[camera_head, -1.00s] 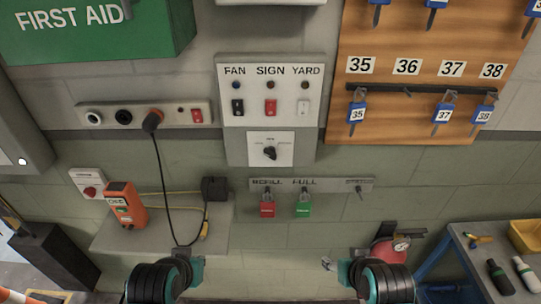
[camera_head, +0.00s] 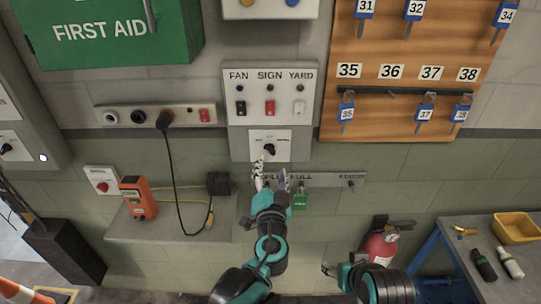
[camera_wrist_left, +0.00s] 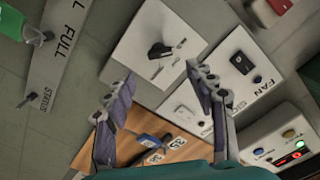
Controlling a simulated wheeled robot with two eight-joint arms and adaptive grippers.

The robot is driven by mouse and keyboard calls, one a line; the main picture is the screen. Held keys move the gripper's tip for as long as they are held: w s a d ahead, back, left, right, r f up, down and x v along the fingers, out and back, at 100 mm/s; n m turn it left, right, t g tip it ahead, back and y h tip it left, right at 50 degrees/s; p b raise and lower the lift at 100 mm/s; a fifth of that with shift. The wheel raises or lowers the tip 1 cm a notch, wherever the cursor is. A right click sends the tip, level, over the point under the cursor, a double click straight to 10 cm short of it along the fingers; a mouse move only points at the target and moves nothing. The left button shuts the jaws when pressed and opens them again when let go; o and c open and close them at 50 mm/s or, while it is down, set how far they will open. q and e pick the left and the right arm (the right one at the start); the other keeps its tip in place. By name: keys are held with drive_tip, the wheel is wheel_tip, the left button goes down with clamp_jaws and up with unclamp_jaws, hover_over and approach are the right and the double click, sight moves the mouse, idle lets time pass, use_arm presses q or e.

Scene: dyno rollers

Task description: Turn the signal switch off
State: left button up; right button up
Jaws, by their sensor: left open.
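A white plate with a black rotary knob (camera_head: 269,149) is on the wall under the FAN, SIGN and YARD rocker switches. Its small lettering is too blurred to read, so I cannot tell if it is the signal switch. My left gripper (camera_head: 270,176) is open and empty just below the plate. In the left wrist view the knob (camera_wrist_left: 159,51) lies beyond the open fingertips (camera_wrist_left: 158,74), apart from them. The red SIGN rocker (camera_head: 270,107) is above, between the black FAN rocker (camera_head: 240,107) and the white YARD rocker. My right gripper (camera_head: 329,268) is low, its fingers unclear.
A rail with a green tag (camera_head: 300,201) runs behind my left gripper. A grey box with another rotary knob (camera_head: 8,148) is at the left. A key board (camera_head: 400,112) hangs at the right. An orange device (camera_head: 138,198) and fire extinguisher (camera_head: 381,243) are lower.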

sight(271, 152)
use_arm(q)
drive_tip(key=w+b, duration=0.1)
drive_tip(key=w, duration=0.6)
drive_tip(key=shift+w, duration=0.35)
drive_tip(key=c, duration=1.2)
